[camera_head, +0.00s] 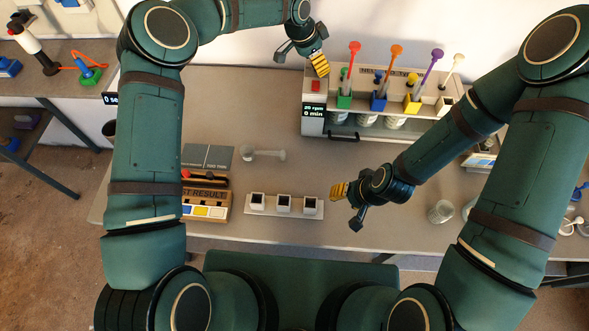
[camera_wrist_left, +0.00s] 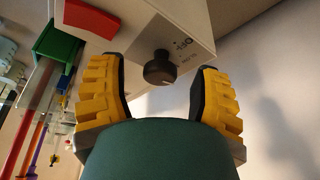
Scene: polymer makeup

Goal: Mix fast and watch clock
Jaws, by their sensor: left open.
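The mixing machine (camera_head: 314,124) stands at the back of the table. Its display (camera_head: 314,111) reads 20 rpm and 0 min, with a red button (camera_head: 316,86) above. My left gripper (camera_head: 320,63) is at the machine's upper left end. In the left wrist view my open left gripper (camera_wrist_left: 160,78) has a finger on either side of a black knob (camera_wrist_left: 159,68), marked OFF beside it; I cannot tell whether they touch. A clock display (camera_head: 110,99) is partly hidden by my left arm. My right gripper (camera_head: 340,191) is above the front of the table; its opening is unclear.
Several coloured stirrers, including a red one (camera_head: 352,62), stand in the machine above jars. A white tray (camera_head: 283,213) with three dark-topped cubes and a test result board (camera_head: 206,206) lie in front. A glass jar (camera_head: 440,211) stands right of my right gripper.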

